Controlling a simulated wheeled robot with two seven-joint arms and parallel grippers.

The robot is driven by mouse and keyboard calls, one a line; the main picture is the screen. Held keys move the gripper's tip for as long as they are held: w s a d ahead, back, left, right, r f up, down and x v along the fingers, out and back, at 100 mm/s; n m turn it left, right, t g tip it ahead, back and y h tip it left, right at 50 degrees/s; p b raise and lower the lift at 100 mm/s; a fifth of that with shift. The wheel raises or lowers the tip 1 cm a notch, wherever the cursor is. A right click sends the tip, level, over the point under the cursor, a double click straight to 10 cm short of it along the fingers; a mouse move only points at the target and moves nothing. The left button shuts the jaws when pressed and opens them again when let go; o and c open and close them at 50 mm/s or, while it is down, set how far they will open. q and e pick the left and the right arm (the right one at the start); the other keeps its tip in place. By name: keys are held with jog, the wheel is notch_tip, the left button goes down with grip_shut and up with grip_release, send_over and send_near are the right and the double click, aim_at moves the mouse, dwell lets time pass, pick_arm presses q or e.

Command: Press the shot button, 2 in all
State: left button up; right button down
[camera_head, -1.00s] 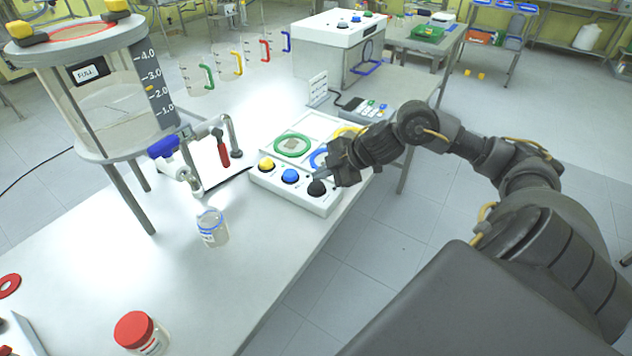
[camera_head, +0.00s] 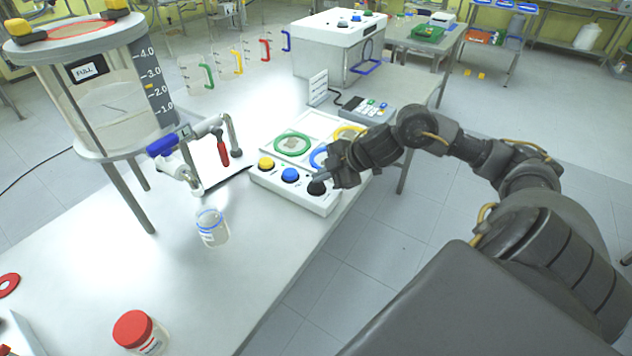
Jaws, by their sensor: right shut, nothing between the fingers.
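A white panel (camera_head: 290,198) on the table carries a yellow button (camera_head: 266,164), a blue button (camera_head: 290,175) and a black button (camera_head: 316,189) along its front. I cannot read which of them is the shot button. My right gripper (camera_head: 321,178) is shut and empty, reaching in from the right. Its fingertips are at the top of the black button and partly hide it; I cannot tell whether they press it. My left gripper is not in view.
Behind the buttons are a green ring (camera_head: 292,144), a blue ring (camera_head: 319,157) and a yellow ring (camera_head: 349,133). A glass reactor (camera_head: 112,100) with a valve stands at left. A small jar (camera_head: 211,229) and a red-lidded jar (camera_head: 140,333) stand in front.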

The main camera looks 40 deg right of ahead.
aim_at(321, 184)
jog(key=shift+f, duration=0.35)
jog(key=shift+r, duration=0.1)
dwell(0.5)
jog(key=shift+r+p, duration=0.8)
jog(key=shift+p, duration=0.05)
notch_tip(321, 184, up, 5)
jog(key=p, duration=0.5)
dwell(2.3)
